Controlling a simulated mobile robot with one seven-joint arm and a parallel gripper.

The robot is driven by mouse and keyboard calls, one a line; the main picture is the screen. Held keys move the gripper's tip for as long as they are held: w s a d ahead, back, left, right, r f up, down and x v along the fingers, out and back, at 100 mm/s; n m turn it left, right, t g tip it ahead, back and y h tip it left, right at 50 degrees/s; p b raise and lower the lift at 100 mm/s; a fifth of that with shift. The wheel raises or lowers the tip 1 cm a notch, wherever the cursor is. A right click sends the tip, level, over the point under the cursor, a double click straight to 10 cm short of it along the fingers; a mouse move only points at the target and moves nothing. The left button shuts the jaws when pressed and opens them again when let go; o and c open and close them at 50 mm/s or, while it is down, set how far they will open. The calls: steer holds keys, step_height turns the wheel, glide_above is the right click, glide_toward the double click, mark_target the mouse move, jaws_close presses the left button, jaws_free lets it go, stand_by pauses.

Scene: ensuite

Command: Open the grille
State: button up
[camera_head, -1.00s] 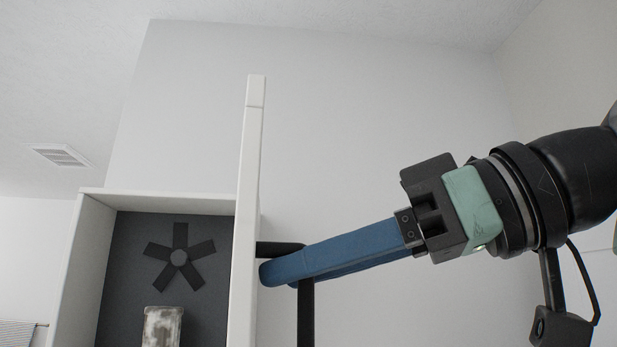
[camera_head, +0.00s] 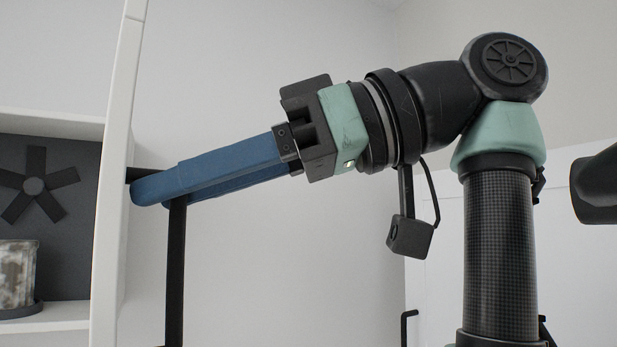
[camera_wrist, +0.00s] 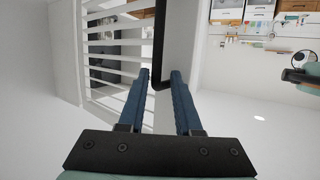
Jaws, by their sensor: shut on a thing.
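The grille is a white door panel (camera_head: 113,190), seen nearly edge-on in the head view at the left. Its white slats (camera_wrist: 103,47) show in the wrist view at the upper left. A black bar handle (camera_head: 175,270) stands out from the panel's right side. My gripper (camera_head: 152,190) reaches in from the right with its long blue fingers around the handle, close to the panel, and is shut on it. In the wrist view, the handle (camera_wrist: 160,42) runs down between my fingertips (camera_wrist: 161,76). The fingers hide part of the handle.
Left of the panel is an open white cabinet (camera_head: 50,122) with a dark back. A dark five-bladed ornament (camera_head: 33,187) and a mottled jar (camera_head: 17,270) are inside.

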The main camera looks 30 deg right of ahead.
steer(key=w+d+p, duration=0.2)
steer(key=d+p, duration=0.9)
steer(key=d, duration=0.2)
steer(key=shift+w+d, duration=0.15)
steer(key=shift+w, duration=0.05)
stand_by(0.7)
